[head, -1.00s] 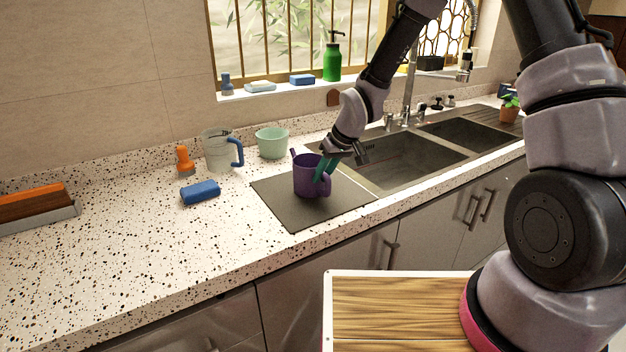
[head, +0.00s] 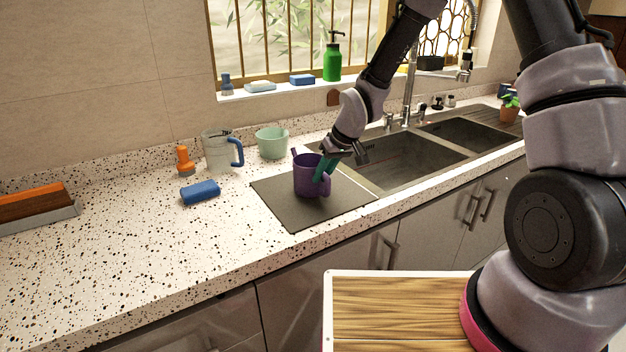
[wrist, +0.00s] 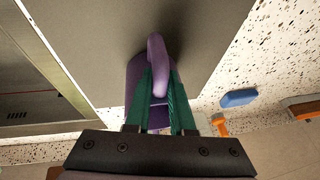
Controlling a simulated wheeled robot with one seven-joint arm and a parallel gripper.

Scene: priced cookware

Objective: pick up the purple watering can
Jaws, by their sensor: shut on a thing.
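The purple watering can (head: 305,178) stands upright on the dark grey board by the sink in the head view. Its handle faces right and toward the front. My gripper (head: 323,170) reaches down to it from the upper right, with green fingers at the handle. In the wrist view the watering can (wrist: 135,80) lies behind the fingers, and my gripper (wrist: 160,92) is shut on its handle (wrist: 156,60). The fingers hide part of the can's body. I cannot tell any gap between the can and the board.
The dark board (head: 290,213) lies left of the sink basin (head: 400,160). A blue sponge (head: 200,192), an orange-handled brush (head: 184,160), a clear jug (head: 217,152) and a green bowl (head: 271,143) stand to the left.

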